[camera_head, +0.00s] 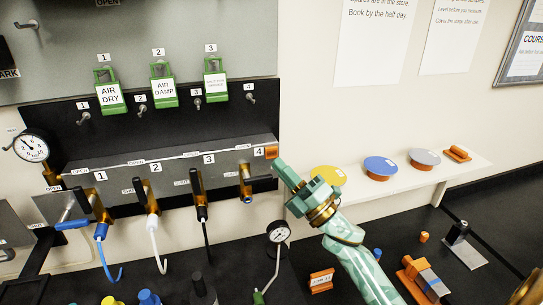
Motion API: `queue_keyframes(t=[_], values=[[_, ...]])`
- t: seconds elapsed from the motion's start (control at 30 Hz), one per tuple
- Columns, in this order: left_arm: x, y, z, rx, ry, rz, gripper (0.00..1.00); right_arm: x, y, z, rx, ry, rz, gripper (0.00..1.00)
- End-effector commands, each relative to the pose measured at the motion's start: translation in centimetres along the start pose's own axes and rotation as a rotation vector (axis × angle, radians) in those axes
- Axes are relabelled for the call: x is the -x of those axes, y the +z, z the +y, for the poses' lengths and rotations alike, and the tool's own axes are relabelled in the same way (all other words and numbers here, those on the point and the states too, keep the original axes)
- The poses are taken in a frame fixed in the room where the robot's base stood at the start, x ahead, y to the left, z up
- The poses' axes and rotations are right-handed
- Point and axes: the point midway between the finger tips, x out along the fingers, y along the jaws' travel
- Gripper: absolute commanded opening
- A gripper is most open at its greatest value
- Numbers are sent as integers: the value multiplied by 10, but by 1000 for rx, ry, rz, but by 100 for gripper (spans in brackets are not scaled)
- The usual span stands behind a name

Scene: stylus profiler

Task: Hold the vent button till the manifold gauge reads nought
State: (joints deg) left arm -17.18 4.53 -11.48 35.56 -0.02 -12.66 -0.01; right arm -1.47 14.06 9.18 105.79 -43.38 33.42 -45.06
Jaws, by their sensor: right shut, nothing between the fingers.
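A grey manifold bar (130,170) runs along the wall with several numbered valves. A round white gauge (31,146) is fitted at its left end by a brass piece; its needle is too small to read surely. An orange block (271,152), which looks like the vent button, sits at the manifold's right end beside the label 4. My right gripper (281,168), pale green, reaches up from the lower right. It is shut and empty, its tips just below and right of the orange block. I cannot tell whether they touch. My left gripper is out of view.
A white shelf (455,168) with coloured discs is to the right. Green lockout tags (163,92) hang above the manifold.

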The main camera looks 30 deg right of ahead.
Motion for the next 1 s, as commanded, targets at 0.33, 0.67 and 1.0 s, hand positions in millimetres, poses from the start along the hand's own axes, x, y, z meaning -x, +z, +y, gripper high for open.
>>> queue_keyframes(t=[0.33, 0.67, 1.0], values=[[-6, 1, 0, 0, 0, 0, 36, -13, 10, -10, 0, 0, 0, 0], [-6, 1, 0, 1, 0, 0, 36, -13, 10, -9, 0, 0, 0, 0], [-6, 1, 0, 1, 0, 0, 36, -13, 10, -9, 0, 0, 0, 0]])
